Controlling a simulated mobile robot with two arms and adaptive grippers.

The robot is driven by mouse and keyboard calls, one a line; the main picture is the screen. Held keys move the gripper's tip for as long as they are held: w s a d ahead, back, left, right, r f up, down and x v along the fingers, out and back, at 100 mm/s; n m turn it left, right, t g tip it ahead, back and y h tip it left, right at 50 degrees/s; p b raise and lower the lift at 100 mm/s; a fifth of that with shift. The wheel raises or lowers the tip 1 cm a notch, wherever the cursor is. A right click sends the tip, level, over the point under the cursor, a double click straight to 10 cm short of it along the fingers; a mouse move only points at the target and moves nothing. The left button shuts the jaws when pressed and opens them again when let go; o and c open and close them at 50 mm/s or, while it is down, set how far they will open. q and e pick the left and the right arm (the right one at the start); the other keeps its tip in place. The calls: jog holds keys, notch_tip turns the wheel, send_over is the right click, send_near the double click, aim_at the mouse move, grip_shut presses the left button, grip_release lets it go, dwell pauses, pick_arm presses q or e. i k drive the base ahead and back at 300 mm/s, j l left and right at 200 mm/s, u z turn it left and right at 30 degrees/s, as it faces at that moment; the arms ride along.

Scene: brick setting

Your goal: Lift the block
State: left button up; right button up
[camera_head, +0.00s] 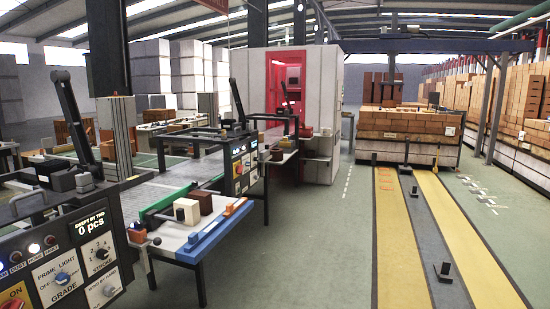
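Two small blocks sit side by side on a small work table (180,246) left of centre. One is a cream-white block (186,212) and the other is a dark brown block (202,201) just behind it to the right. They look close together, and I cannot tell whether they touch. I cannot tell which one the task means. Neither of my grippers shows in this view, and nothing is holding the blocks.
A blue bar (215,232) lines the table's right edge. A control panel (75,260) stands at front left, with another panel (243,172) behind the table. Brick stacks (410,122) stand at the back. Floor right of the table is clear.

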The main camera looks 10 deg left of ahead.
aim_at(277, 153)
jog(key=i+z, duration=0.1)
jog(key=i, duration=4.8)
jog(key=i+u, duration=0.2)
jog(key=i, duration=0.3)
jog(key=i+l+u, duration=0.25)
jog(key=i, duration=0.2)
jog(key=i+l+u, duration=0.2)
jog(key=i, duration=0.3)
jog(key=i+l+u, duration=0.25)
jog(key=i, duration=0.2)
